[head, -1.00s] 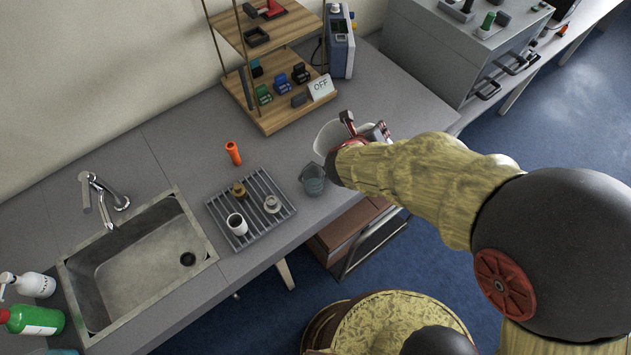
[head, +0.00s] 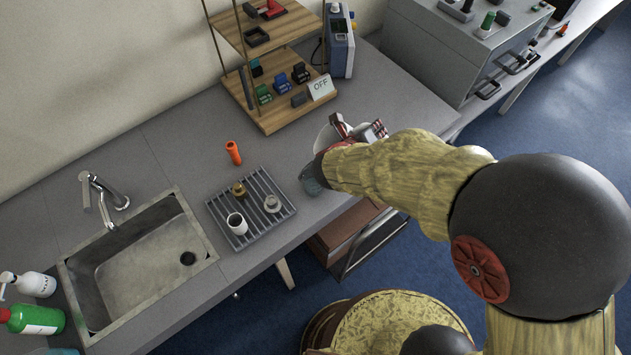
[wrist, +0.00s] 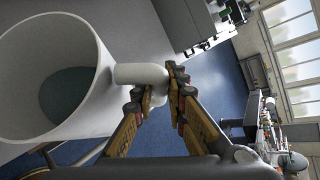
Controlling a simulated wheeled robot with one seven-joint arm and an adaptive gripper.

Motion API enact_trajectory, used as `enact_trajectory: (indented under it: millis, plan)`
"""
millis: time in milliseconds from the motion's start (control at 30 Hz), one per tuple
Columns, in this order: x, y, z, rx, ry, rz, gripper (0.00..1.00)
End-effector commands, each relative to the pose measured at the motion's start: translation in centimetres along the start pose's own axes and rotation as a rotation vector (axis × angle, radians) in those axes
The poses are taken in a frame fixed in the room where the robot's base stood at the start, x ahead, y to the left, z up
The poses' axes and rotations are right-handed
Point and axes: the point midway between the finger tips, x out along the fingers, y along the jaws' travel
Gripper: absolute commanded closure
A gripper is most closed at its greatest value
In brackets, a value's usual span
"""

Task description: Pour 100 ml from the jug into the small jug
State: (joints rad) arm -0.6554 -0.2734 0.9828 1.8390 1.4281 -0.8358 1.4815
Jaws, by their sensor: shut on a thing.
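The white jug (wrist: 85,120) fills the left of the wrist view, its wide mouth facing the camera and grey-blue liquid (wrist: 68,95) inside. My gripper (wrist: 165,85) is shut on the jug's handle. In the head view the jug (head: 322,138) is mostly hidden behind my gripper (head: 345,135). The small jug (head: 311,181), clear and bluish, stands on the counter near its front edge, just below and left of my gripper, partly covered by my arm. I cannot tell whether liquid is flowing.
A slatted rack (head: 262,231) holds a white cup (head: 237,224) and fittings. An orange tube (head: 233,152) stands behind it. The sink (head: 140,262) is at left. A wooden shelf (head: 290,108) with an OFF sign (head: 321,88) stands behind my gripper.

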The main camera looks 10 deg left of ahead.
Motion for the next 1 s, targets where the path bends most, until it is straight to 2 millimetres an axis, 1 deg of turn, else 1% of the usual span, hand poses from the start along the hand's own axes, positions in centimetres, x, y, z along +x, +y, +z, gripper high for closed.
enact_trajectory:
  millis: [1000]
  plan:
    - [-0.32, 0.08, 0.46, -0.036, -0.003, -0.040, 1.00]
